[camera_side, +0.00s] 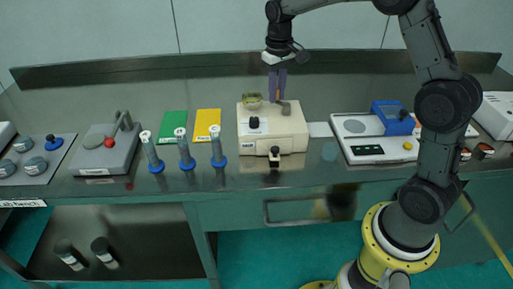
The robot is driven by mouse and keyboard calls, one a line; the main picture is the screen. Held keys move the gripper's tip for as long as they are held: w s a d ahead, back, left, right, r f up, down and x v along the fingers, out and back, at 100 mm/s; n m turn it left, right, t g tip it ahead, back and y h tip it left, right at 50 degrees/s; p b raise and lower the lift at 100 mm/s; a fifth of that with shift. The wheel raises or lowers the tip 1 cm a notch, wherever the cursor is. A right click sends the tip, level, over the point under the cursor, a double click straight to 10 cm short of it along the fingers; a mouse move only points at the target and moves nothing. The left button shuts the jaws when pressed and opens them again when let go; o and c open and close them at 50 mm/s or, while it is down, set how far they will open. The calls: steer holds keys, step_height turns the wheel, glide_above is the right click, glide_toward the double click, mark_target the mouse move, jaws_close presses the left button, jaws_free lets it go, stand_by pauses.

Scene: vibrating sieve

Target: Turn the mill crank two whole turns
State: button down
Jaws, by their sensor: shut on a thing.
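The mill is a cream box (257,140) at the middle of the bench. It has a small greenish bowl (252,99) and a black knob (254,122) on top. A small grey part (286,108) at the top right of the box looks like the crank. My gripper (278,98) points down over the box, its fingers shut at this grey part. The fingers hide most of what they hold, and the crank's exact angle is hard to tell.
A black fitting (274,156) sticks out at the mill's front. Several blue-based tubes (186,150) stand to the left, before green (173,124) and yellow (207,123) cards. A white instrument (365,151) and a blue device (390,117) are to the right.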

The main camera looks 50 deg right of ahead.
steer(key=shift+s+f, duration=0.15)
steer(key=shift+f, duration=0.1)
steer(key=shift+d+r, duration=0.15)
steer(key=shift+d, duration=0.65)
steer(key=shift+w+d+r, duration=0.1)
steer(key=shift+w+r, duration=0.1)
steer(key=shift+s+d+r, duration=0.15)
steer(key=shift+d, duration=0.25)
steer(key=shift+s+d+r, duration=0.1)
steer(key=shift+d+r, duration=0.05)
steer(key=shift+d, duration=0.25)
